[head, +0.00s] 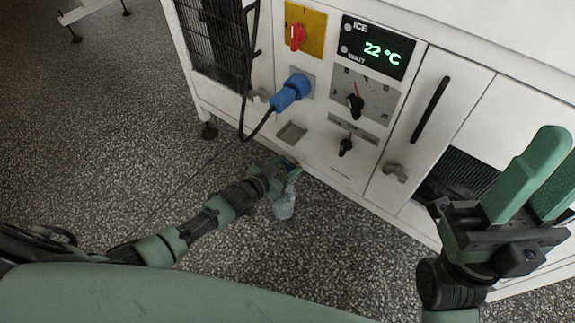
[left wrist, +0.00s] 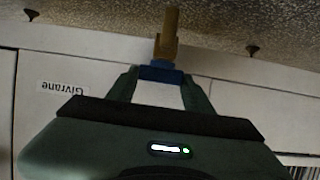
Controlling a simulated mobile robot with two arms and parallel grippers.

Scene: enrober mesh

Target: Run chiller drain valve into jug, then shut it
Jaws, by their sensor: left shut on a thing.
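The chiller is the white cabinet (head: 330,170) with a panel of dials. The drain valve shows in the left wrist view as a brass body (left wrist: 167,38) with a blue handle (left wrist: 160,74). My left gripper (head: 287,166) is low at the cabinet's front, shut on the blue handle; it also shows in the left wrist view (left wrist: 160,80). A clear jug (head: 284,204) stands on the floor just below this gripper, its upper part partly hidden. Whether it holds water is too small to tell. My right gripper (head: 532,180) is open and empty, raised at the right.
The panel has a green display (head: 377,48) reading 22 °C, a red switch (head: 297,36), black knobs (head: 355,102) and a blue plug (head: 291,92) with a black cable. A door with a black handle (head: 430,110) is at right.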

